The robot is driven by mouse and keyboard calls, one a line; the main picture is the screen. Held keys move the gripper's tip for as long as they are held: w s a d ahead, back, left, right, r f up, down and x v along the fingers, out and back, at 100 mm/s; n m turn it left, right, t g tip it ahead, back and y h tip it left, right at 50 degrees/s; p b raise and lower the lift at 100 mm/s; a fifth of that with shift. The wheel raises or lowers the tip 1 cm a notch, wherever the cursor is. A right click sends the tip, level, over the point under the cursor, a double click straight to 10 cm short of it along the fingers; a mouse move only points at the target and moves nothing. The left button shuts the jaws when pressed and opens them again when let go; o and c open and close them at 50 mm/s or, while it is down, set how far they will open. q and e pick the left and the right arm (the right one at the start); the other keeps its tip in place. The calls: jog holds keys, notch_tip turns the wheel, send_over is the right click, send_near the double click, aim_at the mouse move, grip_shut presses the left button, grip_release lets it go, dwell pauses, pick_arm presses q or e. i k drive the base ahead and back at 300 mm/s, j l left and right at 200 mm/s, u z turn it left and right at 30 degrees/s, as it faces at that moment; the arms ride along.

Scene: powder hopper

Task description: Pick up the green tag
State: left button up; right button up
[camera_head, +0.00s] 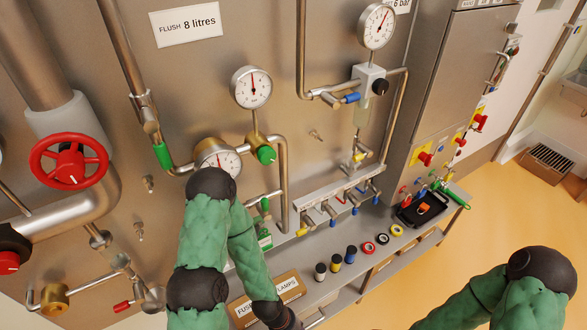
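A small green-and-white piece that looks like a tag (265,240) shows in the head view just right of my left forearm, below a green-handled valve (265,205). It is small and partly blurred, so I cannot tell for certain that it is the green tag or how it is attached. My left arm, in a green sleeve, bends up and back down beside it; its dark wrist end reaches the bottom edge, and its gripper is out of view. My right arm is at the lower right, and its gripper is also out of view.
A narrow metal shelf (323,293) runs below the panel, holding small dark jars (336,263), coloured rings (368,247) and a black tray (422,209). A labelled cardboard box (268,300) sits near my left wrist. Pipes and gauges project from the panel. Yellow floor is open at right.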

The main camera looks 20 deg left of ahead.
aim_at(265, 241)
jog(key=u, duration=1)
jog(key=j+u, duration=0.45)
jog(key=i+j+u, duration=0.1)
jog(key=j+u, duration=0.3)
jog(key=l, duration=0.05)
